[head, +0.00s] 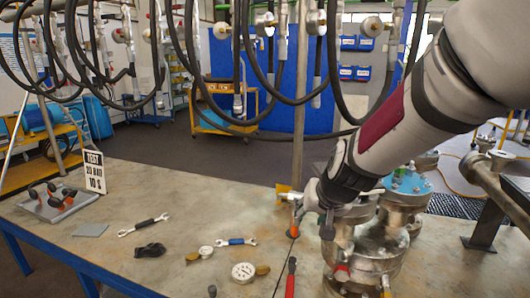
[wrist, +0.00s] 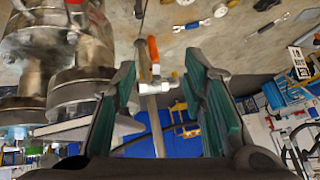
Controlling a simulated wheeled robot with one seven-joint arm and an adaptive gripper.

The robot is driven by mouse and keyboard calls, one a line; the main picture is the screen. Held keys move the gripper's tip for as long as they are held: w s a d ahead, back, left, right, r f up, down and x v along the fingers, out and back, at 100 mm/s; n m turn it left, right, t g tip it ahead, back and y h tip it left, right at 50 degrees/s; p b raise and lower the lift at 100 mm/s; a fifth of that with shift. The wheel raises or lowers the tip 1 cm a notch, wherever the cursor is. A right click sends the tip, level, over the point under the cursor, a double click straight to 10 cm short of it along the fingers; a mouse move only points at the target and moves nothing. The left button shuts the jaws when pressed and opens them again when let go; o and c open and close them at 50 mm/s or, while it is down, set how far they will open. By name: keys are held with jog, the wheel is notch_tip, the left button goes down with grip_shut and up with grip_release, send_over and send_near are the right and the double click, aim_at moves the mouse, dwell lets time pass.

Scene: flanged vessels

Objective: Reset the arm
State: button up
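My arm reaches in from the upper right of the head view and slants down to the workbench (head: 150,215). My gripper (head: 312,214) is low beside the flanged vessels, partly hidden by its own wrist. In the wrist view my gripper (wrist: 162,72) is open, its two teal-padded fingers wide apart. A small valve with an orange handle (wrist: 154,50) shows in the gap between them; I cannot tell how far beyond the tips it is. It also shows in the head view (head: 293,230), just left of my gripper. Nothing is visibly held.
Steel flanged vessels (head: 375,262) stand right of and below my gripper, one with a blue top (head: 408,183). Wrenches (head: 144,226), gauges (head: 243,272) and a red-handled tool (head: 291,278) lie on the bench. Black hoses (head: 190,60) hang above. The bench's left middle has free room.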

jog(key=s+d+r, duration=0.2)
jog(key=s, duration=0.7)
jog(key=s+d+r+n+g+h, duration=0.1)
jog(key=s+d+r, duration=0.2)
jog(key=s, duration=0.6)
jog(key=s+d+r+g, duration=0.1)
jog(key=s+d+r, duration=0.2)
jog(key=s, duration=0.7)
jog(key=shift+h, duration=0.3)
jog(key=shift+s+d, duration=0.1)
